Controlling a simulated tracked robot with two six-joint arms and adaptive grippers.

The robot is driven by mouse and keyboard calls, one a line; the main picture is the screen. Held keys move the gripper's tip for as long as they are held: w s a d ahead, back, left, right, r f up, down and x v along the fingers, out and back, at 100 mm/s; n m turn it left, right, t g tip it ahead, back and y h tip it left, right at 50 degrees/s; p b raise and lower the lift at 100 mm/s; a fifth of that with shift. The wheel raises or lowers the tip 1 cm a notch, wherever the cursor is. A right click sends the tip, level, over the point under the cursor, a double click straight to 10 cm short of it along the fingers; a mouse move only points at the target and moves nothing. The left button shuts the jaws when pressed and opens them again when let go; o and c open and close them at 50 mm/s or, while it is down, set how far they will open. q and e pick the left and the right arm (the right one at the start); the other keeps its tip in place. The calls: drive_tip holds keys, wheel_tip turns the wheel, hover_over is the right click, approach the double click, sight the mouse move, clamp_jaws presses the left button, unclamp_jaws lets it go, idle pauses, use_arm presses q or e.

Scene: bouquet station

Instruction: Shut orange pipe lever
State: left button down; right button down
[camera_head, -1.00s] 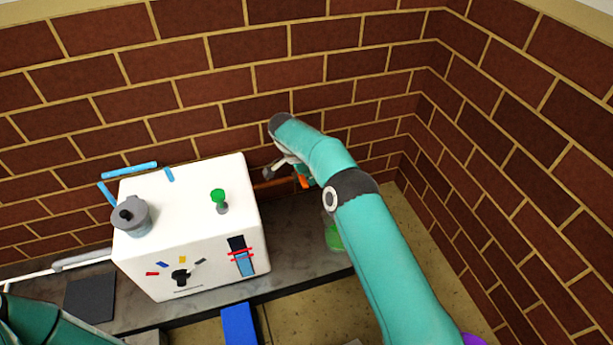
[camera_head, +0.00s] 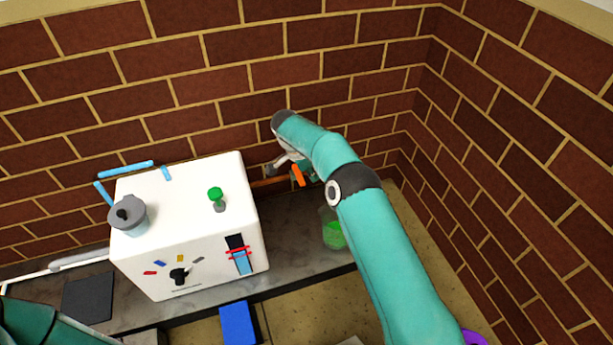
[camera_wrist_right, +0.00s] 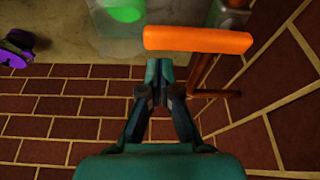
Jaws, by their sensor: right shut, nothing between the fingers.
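The orange pipe lever (camera_head: 298,175) shows beside my right gripper, by the back wall and right of the white machine. In the right wrist view the lever (camera_wrist_right: 198,40) is a flat orange bar lying crosswise, just beyond the fingertips. A reddish pipe (camera_wrist_right: 203,80) runs beneath it near the brick wall. My right gripper (camera_wrist_right: 160,66) is shut and empty, its tips close to the lever's near edge; I cannot tell whether they touch. In the head view the right arm partly hides this gripper (camera_head: 290,164). My left gripper is not in view.
The white machine (camera_head: 190,220) with a green knob (camera_head: 216,196) and a grey-lidded pot (camera_head: 130,215) stands left on the grey counter (camera_head: 290,250). A container with green content (camera_head: 333,234) stands by my right arm. Brick walls close in behind and right.

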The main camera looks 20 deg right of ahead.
wheel_tip(320, 180, up, 10)
drive_tip(key=d+f+p, duration=0.1)
drive_tip(key=d+p, duration=0.1)
drive_tip(key=p, duration=0.2)
drive_tip(key=s+a+f+n+g+y, duration=0.2)
drive_tip(key=s+a+f, duration=0.2)
drive_tip(key=s+f, duration=0.45)
drive_tip(key=s+a+f+n+g+y, duration=0.1)
drive_tip(key=s+a+f+n+y, duration=0.2)
drive_tip(key=s+f, duration=0.55)
drive_tip(key=s+a+n+y, duration=0.1)
drive_tip(key=s+a+n, duration=0.1)
drive_tip(key=s+a, duration=0.35)
drive_tip(key=s+a+n+t+y, duration=0.1)
drive_tip(key=s+a+n, duration=0.2)
drive_tip(key=s, duration=0.6)
drive_tip(key=s+a+n+y, duration=0.15)
drive_tip(key=s+a, duration=0.25)
drive_tip(key=s, duration=0.4)
drive_tip(key=w+r+n+t+p, duration=0.2)
drive_tip(key=w+r+n+p, duration=0.1)
drive_tip(key=r+p, duration=3.1)
drive_tip(key=shift+w+d+n+t+h+p, duration=0.15)
drive_tip(key=shift+d+n+t+h+p, duration=0.25)
drive_tip(key=shift+n+p, duration=0.25)
